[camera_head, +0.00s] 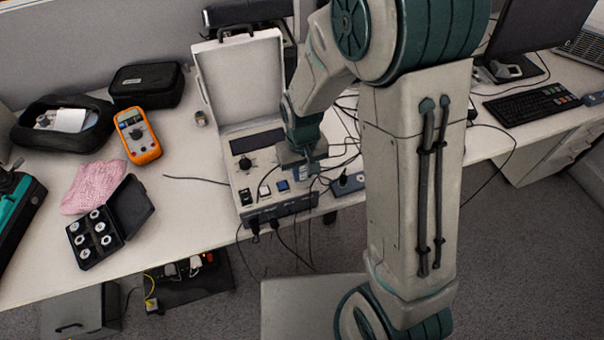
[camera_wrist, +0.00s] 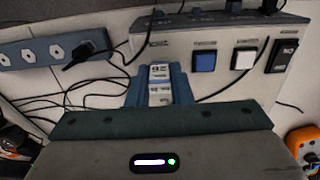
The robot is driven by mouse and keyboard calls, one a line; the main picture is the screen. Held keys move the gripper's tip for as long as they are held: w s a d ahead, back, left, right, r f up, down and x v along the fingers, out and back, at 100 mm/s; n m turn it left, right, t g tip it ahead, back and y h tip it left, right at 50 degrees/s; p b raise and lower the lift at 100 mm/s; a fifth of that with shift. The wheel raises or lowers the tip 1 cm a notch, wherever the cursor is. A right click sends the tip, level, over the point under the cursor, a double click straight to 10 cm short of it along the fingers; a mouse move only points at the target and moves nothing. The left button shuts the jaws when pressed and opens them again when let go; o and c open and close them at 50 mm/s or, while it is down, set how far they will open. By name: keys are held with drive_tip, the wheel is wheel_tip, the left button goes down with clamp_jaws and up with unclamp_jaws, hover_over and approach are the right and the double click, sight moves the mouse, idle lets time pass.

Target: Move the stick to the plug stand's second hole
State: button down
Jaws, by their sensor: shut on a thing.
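My gripper (camera_wrist: 160,88) is shut on a small pale piece with dark marks, which looks like the stick (camera_wrist: 160,72). Most of it is hidden between the blue-grey fingers. In the head view my gripper (camera_head: 302,158) is low over the right side of the control box's panel, and the stick cannot be made out. A blue-grey strip with a row of hexagonal holes, which looks like the plug stand (camera_wrist: 30,50), lies left of the fingers in the wrist view. A black plug sits at its near end. It also shows in the head view (camera_head: 349,184), right of my gripper.
The control box (camera_head: 272,205) has its lid open and carries a blue button (camera_wrist: 204,61), a white button and a black switch. Black cables (camera_head: 340,158) cross the table around my gripper. An orange multimeter (camera_head: 137,135) and a black case (camera_head: 110,222) stand to the left.

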sight(303, 169)
drive_tip(key=shift+r, duration=0.55)
idle(0.6)
drive_tip(key=shift+r+p, duration=1.5)
drive_tip(key=shift+r, duration=0.25)
drive_tip(key=w+d+f+b, duration=0.1)
drive_tip(key=d+f+b, duration=0.1)
drive_tip(key=d, duration=0.3)
drive_tip(key=w+d+f+b, duration=0.1)
drive_tip(key=d+f+b, duration=0.1)
drive_tip(key=d, duration=0.4)
drive_tip(key=w+d+f+b, duration=0.2)
drive_tip(key=d, duration=0.4)
drive_tip(key=shift+d+f, duration=0.15)
drive_tip(key=shift+f, duration=0.15)
drive_tip(key=shift+f+b, duration=1.3)
drive_tip(key=shift+f, duration=0.2)
drive_tip(key=shift+f+b, duration=1)
idle(0.6)
